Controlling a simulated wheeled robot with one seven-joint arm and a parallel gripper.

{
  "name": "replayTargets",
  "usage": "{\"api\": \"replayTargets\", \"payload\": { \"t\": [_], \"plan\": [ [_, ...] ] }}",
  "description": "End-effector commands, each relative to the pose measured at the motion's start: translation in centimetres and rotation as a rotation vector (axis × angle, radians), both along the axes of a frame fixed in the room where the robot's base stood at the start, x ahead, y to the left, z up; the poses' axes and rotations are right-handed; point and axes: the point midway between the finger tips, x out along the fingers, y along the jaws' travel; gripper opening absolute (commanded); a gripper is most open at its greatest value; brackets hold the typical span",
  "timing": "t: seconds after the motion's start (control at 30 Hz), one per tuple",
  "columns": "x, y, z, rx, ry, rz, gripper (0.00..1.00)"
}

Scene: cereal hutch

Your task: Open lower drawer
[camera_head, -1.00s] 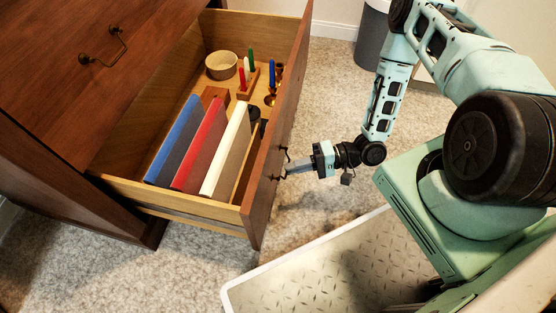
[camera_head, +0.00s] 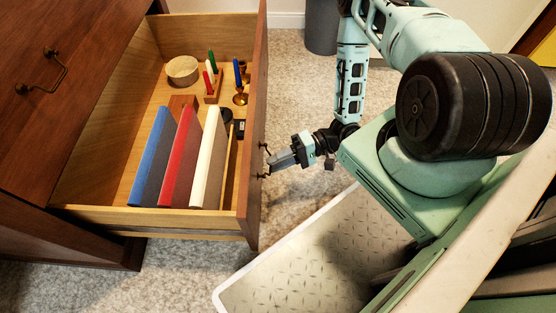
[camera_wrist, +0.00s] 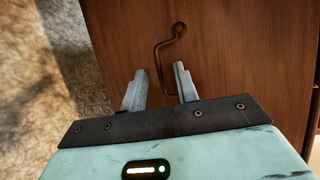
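The lower drawer (camera_head: 145,219) is pulled far out of the dark wooden cabinet, its inside showing. Its brass handle (camera_head: 264,160) is on the outer face of the drawer front (camera_head: 254,110). My gripper (camera_head: 274,160) is at this handle, low outside the drawer. In the wrist view, the two grey fingers (camera_wrist: 159,83) stand apart, with the handle's bar (camera_wrist: 158,58) running down between them. Gaps show between the bar and both fingers. The lower end of the handle is hidden behind the gripper body.
Blue, red and white books (camera_head: 204,155) stand in the drawer, with a round bowl (camera_head: 183,70) and coloured sticks behind. A closed upper front with a brass handle (camera_head: 42,75) is at left. A grey bin (camera_head: 321,28) stands behind. Carpet (camera_head: 290,80) beyond the drawer is clear.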

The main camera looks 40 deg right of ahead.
Motion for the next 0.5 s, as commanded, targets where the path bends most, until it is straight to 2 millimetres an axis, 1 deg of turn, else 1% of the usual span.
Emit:
{"api": "replayTargets", "payload": {
  "t": [0.3,0.37,0.47,0.5],
  "plan": [
    [0.0,-0.2,0.1,-0.001,0.0,-0.001,0.3],
    [-0.1,-0.7,0.2,-0.002,0.0,-0.002,0.3],
    [-0.4,-2.0,0.6,-0.003,-0.001,-0.003,0.3],
    [-0.7,-2.7,0.8,-0.003,0.0,-0.003,0.3]
  ]
}}
